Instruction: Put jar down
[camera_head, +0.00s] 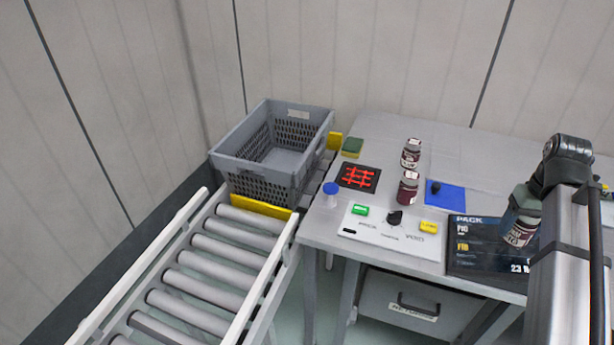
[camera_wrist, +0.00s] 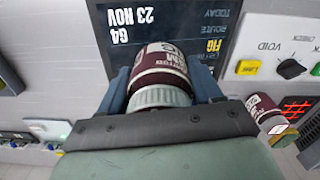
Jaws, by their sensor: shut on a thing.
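My gripper (camera_wrist: 162,82) is shut on a jar (camera_wrist: 163,62) with a maroon and white label and a ribbed grey lid, one finger on each side. In the head view the held jar (camera_head: 518,232) hangs tilted at the right, in front of the dark PACK screen (camera_head: 478,240). In the wrist view the same screen (camera_wrist: 125,40) lies beyond the jar. The gap between the jar's base and the surface cannot be judged. Two similar jars, a rear one (camera_head: 411,153) and a front one (camera_head: 408,188), stand on the grey table (camera_head: 375,128).
A grey crate (camera_head: 298,179) sits at the end of the roller conveyor (camera_head: 191,281). A white button panel (camera_head: 382,239), black pad with red grid (camera_head: 359,178), blue pad (camera_head: 446,196), green sponge (camera_head: 352,147) and small blue-topped container (camera_head: 330,194) occupy the table. Its back right looks clear.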

